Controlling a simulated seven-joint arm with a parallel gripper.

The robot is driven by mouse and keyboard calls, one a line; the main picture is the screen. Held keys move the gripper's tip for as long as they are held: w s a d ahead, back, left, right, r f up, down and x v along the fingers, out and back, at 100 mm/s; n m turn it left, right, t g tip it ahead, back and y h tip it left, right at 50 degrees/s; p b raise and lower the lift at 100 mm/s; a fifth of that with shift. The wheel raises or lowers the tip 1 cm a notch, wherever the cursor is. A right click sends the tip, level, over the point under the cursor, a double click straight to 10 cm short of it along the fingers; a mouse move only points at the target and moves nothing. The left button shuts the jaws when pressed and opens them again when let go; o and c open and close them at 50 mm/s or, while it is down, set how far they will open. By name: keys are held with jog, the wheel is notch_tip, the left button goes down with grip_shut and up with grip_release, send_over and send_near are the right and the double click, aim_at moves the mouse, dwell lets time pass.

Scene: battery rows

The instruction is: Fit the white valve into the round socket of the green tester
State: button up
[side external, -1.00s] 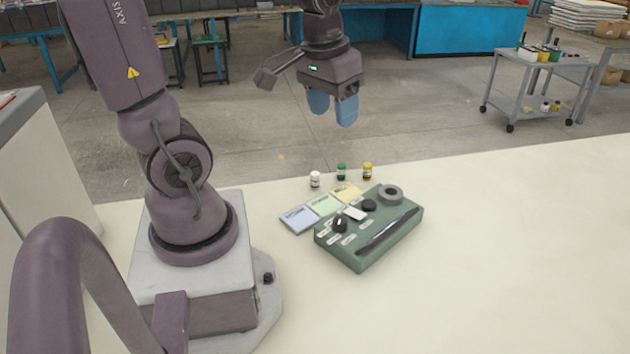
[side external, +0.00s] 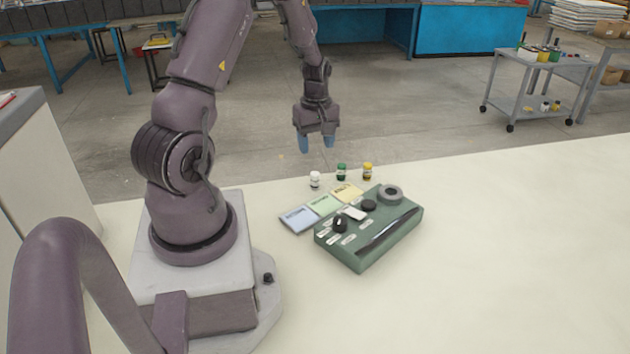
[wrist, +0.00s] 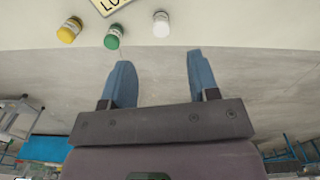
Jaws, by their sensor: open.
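The white valve (side external: 315,180) stands upright on the table at the left end of a row of three small valves. It also shows in the wrist view (wrist: 161,24), ahead of the fingers and between their lines. The green tester (side external: 375,246) lies on the table in front of the row. A grey ring (side external: 390,192) stands at its back right corner, seemingly its round socket. My gripper (side external: 316,142) is open and empty, above and behind the valves, its blue fingers pointing down. In the wrist view my gripper (wrist: 162,78) shows both fingers apart with nothing between them.
A green valve (side external: 342,172) and a yellow valve (side external: 367,171) stand right of the white one. Blue, green and yellow cards (side external: 322,205) lie between valves and tester. The tester carries knobs and a dark strip. The table at right is clear.

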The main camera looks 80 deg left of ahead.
aim_at(315, 173)
jog(key=f, duration=0.9)
jog(key=shift+a+f, duration=0.1)
jog(key=shift+a, duration=0.1)
jog(key=shift+c, duration=0.5)
jog(key=c, duration=0.9)
